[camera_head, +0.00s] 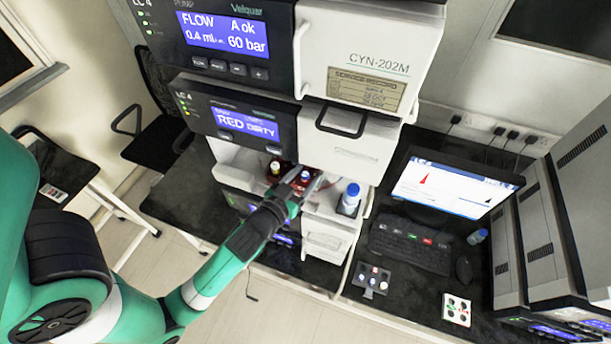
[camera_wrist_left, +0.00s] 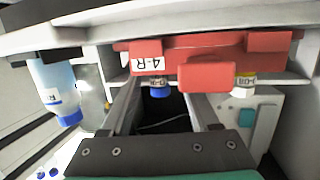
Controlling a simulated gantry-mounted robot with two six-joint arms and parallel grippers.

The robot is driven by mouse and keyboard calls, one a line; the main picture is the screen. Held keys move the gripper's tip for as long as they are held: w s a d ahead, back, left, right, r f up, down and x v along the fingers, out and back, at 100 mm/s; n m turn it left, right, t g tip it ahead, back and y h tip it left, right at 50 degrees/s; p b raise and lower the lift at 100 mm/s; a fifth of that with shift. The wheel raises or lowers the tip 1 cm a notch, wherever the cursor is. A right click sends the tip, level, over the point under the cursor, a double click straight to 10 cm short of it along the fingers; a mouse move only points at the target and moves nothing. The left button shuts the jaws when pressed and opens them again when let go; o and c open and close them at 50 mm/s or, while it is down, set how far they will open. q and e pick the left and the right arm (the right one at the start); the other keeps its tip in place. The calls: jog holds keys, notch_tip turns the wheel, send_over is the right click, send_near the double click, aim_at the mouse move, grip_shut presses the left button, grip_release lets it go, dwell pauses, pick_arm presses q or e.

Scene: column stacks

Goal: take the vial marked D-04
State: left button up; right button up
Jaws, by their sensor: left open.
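A red vial rack marked 4-R (camera_wrist_left: 215,58) sits in the open bay of the instrument stack. I cannot confirm D-04 on either label. My left gripper (camera_head: 306,180) is open at the rack, its fingers on either side of the blue-capped vial, with no clear contact. My right gripper is not in view.
A blue-capped bottle (camera_head: 349,199) stands right of the rack. A drawer front with a handle (camera_head: 342,121) overhangs the bay. The bench at right holds a monitor (camera_head: 452,186), a keyboard (camera_head: 411,246), a small dark rack (camera_head: 372,280) and a white block (camera_head: 457,310).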

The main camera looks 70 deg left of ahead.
pick_arm(q)
grip_shut()
dwell(0.3)
